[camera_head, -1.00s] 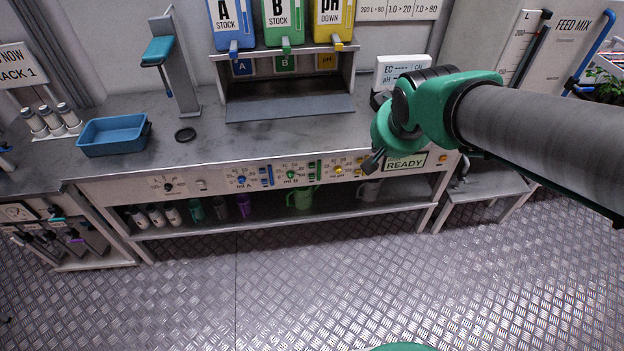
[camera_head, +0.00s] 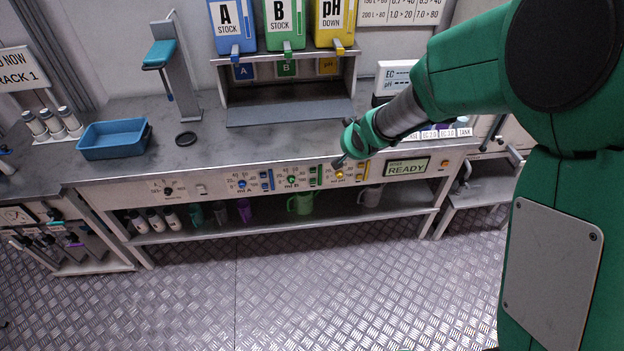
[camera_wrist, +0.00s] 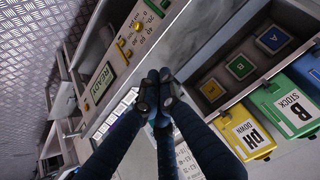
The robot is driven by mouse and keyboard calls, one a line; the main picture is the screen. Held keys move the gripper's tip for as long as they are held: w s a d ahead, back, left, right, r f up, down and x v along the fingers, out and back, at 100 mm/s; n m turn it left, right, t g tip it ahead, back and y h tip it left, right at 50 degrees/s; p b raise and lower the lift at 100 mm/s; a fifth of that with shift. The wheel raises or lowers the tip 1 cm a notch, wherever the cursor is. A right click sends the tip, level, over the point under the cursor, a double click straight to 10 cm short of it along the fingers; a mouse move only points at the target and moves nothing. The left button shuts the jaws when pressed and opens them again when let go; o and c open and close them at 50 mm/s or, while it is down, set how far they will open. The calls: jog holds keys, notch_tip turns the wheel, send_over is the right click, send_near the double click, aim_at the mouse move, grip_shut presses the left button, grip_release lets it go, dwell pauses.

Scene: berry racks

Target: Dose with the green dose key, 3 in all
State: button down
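A green square plate marked B (camera_head: 287,69) sits at the back of the bay under the green B stock tank (camera_head: 284,20). It also shows in the wrist view (camera_wrist: 240,67). A green dial (camera_head: 291,180) and a narrow green strip (camera_head: 316,175) are on the bench's front panel. The frames do not show which green part is the dose key. My gripper (camera_head: 340,162) is in front of the panel near the yellow pH dial (camera_head: 339,174), right of the green strip. In the wrist view its fingertips (camera_wrist: 160,80) are together, shut and empty, apart from the green plate.
A blue plate A (camera_head: 243,72) and a yellow plate (camera_head: 327,66) flank the green one. A READY display (camera_head: 408,167) is on the panel's right. A blue tray (camera_head: 113,140) and dark disc (camera_head: 186,138) are on the bench. The bench middle is clear.

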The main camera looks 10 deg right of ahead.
jog(key=w+a+f+y, duration=0.1)
jog(key=w+a+f, duration=0.15)
jog(key=f, duration=0.55)
jog(key=w+a+f+y, duration=0.1)
jog(key=w+f, duration=0.3)
jog(key=f, duration=0.5)
jog(key=y+b, duration=0.1)
jog(key=y, duration=0.1)
send_near(313, 181)
jog(key=s+a+f, duration=0.3)
jog(key=s+f, duration=0.3)
jog(key=shift+s+f+m+t, duration=0.2)
jog(key=shift+f+m+t, duration=0.1)
jog(key=shift+f+t, duration=0.15)
jog(key=shift+w, duration=0.2)
jog(key=w+b, duration=0.1)
jog(key=w, duration=0.7)
jog(key=shift+w, duration=0.2)
